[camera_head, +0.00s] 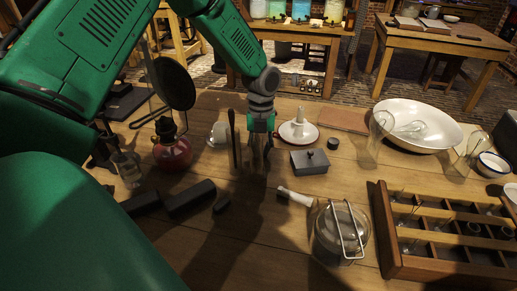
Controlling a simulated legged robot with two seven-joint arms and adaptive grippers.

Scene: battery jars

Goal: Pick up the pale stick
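A short pale stick (295,197) lies on the wooden table, left of a round lidded glass jar (341,233) with a wire bail. Its left end looks greyish. My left gripper (261,160) points down over the table, behind and to the left of the pale stick, apart from it. Its fingers are small and dark here, and I cannot tell whether they are open or shut. I see nothing clearly held. My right gripper is not in view.
A grey lidded box (310,161) and a candle in a dish (297,132) stand right of my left gripper. A thin dark upright stick (233,140) stands left of it. A wooden compartment rack (386,240) is at right, dark blocks (190,198) at left.

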